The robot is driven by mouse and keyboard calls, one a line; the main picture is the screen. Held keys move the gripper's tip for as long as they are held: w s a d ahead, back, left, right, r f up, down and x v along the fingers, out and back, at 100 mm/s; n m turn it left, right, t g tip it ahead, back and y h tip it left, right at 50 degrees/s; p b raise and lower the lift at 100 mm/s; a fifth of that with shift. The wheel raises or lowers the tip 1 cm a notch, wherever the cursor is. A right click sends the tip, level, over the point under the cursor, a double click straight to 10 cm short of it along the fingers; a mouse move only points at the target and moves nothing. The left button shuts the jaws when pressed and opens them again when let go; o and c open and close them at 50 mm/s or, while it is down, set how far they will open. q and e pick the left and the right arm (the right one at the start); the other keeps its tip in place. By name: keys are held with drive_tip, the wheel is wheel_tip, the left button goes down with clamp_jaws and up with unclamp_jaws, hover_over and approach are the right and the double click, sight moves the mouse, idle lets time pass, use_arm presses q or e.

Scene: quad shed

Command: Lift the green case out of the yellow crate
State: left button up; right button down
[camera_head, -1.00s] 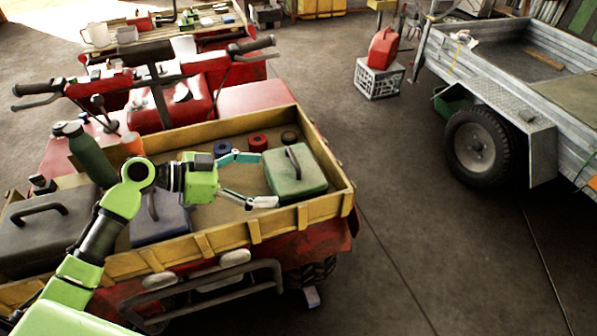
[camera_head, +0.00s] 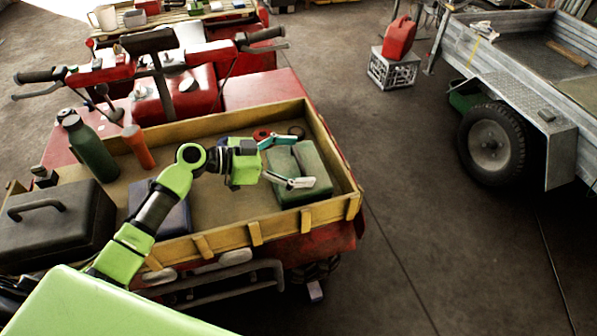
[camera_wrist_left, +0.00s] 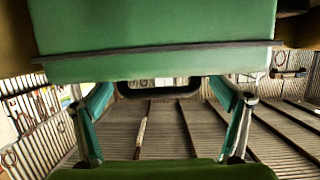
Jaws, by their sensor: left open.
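The green case (camera_head: 312,172) sits in the right end of the yellow crate (camera_head: 343,150). Its lid faces up, and its handle is largely hidden by my gripper in the head view. My left gripper (camera_head: 297,161) is open over the case, its fingers spread apart over the lid. In the left wrist view the case (camera_wrist_left: 150,25) fills the top, and its dark handle (camera_wrist_left: 158,90) shows between the two fingers of my gripper (camera_wrist_left: 163,97). I cannot tell whether a finger touches it. My right gripper is not in view.
A black case (camera_head: 60,222), a dark blue case (camera_head: 172,218), a green bottle (camera_head: 90,150) and an orange bottle (camera_head: 138,147) are in the crate. Rolls of tape, one red (camera_head: 262,134), lie behind the gripper.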

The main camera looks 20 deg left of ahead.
use_arm(q)
drive_tip(key=shift+s, duration=0.15)
drive_tip(key=c, duration=1.7)
drive_tip(key=shift+r, duration=0.15)
drive_tip(key=c, duration=0.5)
